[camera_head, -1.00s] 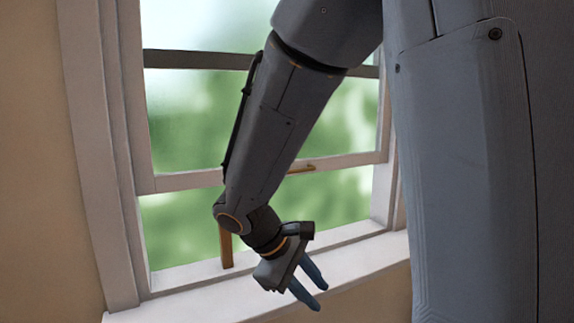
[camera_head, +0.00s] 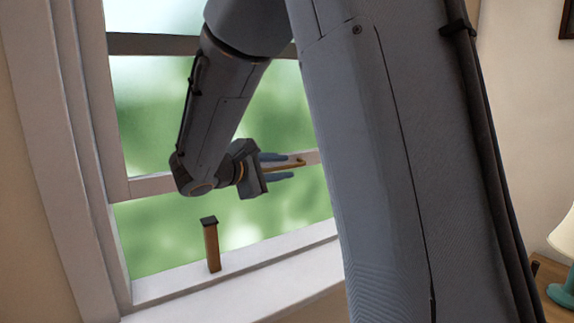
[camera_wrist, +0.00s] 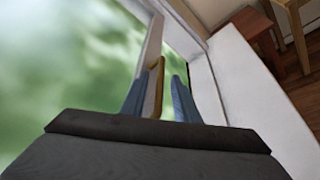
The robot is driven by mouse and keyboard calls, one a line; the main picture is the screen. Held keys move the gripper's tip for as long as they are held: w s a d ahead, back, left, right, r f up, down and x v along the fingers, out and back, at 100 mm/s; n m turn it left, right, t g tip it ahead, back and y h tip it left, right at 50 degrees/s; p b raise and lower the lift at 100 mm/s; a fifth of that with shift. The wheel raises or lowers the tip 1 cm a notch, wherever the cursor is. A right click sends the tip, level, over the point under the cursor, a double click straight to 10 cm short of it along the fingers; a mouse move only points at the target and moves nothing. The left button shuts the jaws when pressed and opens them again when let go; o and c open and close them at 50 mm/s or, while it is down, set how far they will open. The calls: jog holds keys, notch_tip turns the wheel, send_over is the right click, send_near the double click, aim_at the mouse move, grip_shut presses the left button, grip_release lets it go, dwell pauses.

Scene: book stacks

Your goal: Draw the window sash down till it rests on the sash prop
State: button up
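The window sash (camera_head: 150,185) is partly raised, with a white bottom rail and green blur behind the glass. An open gap lies between this rail and the sill. The sash prop (camera_head: 211,246), an upright wooden post with a dark cap, stands on the sill, its top below the rail. A brass-coloured sash handle (camera_head: 297,163) is on the rail. My gripper (camera_head: 290,166) is open at the handle, one finger above and one below. In the wrist view the handle (camera_wrist: 154,88) lies between the fingers, nearer the left one; contact is unclear.
The white sill (camera_head: 240,288) runs below the window. My arm hides the right part of the window. A teal lamp (camera_head: 562,290) stands on a wooden table at far right. Wooden furniture (camera_wrist: 256,27) shows beyond the sill in the wrist view.

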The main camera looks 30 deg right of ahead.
jog(key=shift+x, duration=1.25)
grip_shut()
jog(key=shift+f, duration=0.1)
